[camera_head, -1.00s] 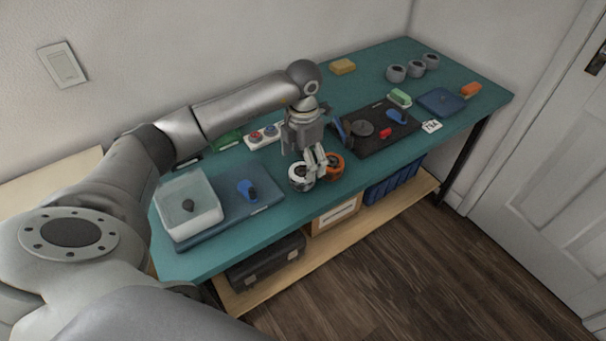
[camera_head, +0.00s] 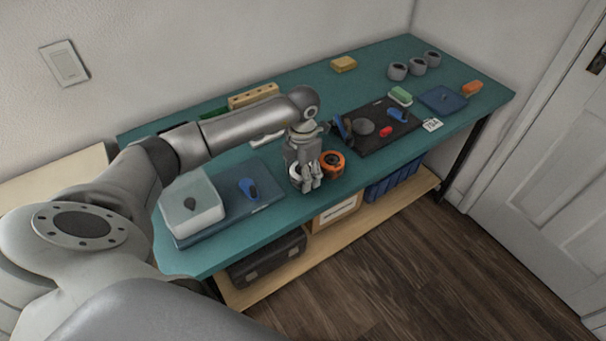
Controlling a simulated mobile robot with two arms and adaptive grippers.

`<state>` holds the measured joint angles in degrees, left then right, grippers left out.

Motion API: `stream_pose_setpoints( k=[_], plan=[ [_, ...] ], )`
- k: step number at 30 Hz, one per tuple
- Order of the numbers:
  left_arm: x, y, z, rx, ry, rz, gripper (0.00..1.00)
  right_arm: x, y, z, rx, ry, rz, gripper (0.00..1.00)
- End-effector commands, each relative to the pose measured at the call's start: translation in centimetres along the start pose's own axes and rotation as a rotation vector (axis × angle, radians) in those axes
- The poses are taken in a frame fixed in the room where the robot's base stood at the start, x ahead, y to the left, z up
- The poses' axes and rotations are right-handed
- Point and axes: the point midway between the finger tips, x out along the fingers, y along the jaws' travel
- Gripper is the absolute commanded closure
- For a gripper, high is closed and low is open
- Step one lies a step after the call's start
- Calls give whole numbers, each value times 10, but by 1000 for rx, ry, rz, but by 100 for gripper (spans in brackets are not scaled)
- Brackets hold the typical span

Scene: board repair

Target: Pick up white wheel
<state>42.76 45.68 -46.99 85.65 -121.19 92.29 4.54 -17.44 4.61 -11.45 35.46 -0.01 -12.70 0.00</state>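The white wheel (camera_head: 294,171) is on the teal table near its front edge, mostly hidden behind my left gripper. My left gripper (camera_head: 306,185) points down with its fingers in front of and over the wheel. I cannot tell whether the fingers grip the wheel or whether it is lifted. An orange wheel (camera_head: 333,164) stands just right of the gripper, very close to it. My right gripper is not in view.
A black mat (camera_head: 378,141) with small parts lies right. Several grey rolls (camera_head: 397,71) stand at the back. The table's front edge is close to the gripper.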

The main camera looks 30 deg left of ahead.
Motion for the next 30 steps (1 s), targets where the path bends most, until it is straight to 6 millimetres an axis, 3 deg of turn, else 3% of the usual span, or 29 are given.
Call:
stream_pose_setpoints(
  k=[1, 5, 17, 23, 30],
  plan=[
    [0, 0, 0, 0, 0, 0, 53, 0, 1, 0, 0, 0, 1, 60],
    [-1, 0, 0, 0, -1, 1, 68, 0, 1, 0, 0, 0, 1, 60],
    [-9, 1, 1, 0, -4, 2, 68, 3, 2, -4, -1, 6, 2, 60],
    [-33, 0, 1, 0, -4, 3, 68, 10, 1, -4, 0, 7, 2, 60],
    [-72, -32, -10, 5, -6, 3, 68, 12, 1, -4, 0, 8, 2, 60]
  ],
)
